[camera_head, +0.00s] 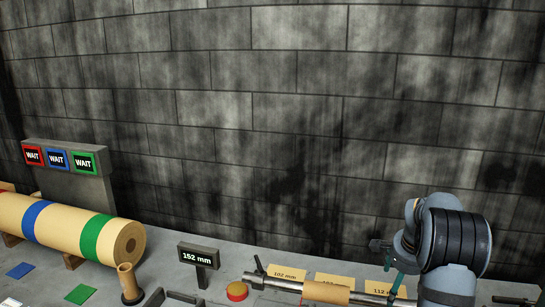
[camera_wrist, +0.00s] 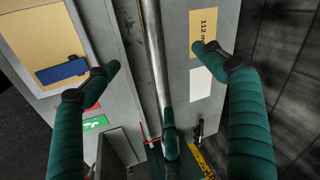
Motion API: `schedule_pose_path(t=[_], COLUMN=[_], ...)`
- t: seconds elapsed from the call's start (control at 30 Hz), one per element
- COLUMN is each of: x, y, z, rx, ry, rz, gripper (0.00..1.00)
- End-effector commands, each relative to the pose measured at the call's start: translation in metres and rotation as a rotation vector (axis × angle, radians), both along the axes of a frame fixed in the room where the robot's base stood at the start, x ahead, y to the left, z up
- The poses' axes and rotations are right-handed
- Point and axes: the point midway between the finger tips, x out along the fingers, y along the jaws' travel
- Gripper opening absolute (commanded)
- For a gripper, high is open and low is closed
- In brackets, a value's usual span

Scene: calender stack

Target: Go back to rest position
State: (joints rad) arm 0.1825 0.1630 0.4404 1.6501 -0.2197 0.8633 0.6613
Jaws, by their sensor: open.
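My gripper (camera_wrist: 156,60) is open, with its dark green fingers spread wide in the wrist view. A bare metal bar (camera_wrist: 154,45) shows between the fingers, and none of them visibly grips it. In the head view my gripper (camera_head: 393,268) is at the right, over the right part of the metal bar (camera_head: 280,284) and by the 112 mm label (camera_head: 382,288). The wrist view also shows this label, beside the right fingertip. My arm hides part of the bench at the right. A tan sleeve (camera_head: 326,292) sits around the bar, left of my gripper.
A large tan roll (camera_head: 65,228) with blue and green bands lies at the left, before a panel of WAIT signs (camera_head: 60,158). A small tan tube (camera_head: 129,281) stands upright. A block wall rises behind.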

Motion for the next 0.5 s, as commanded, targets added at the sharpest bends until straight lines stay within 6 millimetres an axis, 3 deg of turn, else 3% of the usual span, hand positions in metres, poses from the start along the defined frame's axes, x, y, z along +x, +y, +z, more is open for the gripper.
schedule_pose_path(t=[0.2, 0.3, 0.5], x=[0.008, 0.014, 0.02], y=[-0.005, 0.003, 0.01], z=[0.004, 0.006, 0.009], rx=[-0.098, -0.134, -0.17], ry=[-0.001, -0.004, -0.006], rz=[0.245, 0.346, 0.446], gripper=[0.83, 0.83, 0.83])
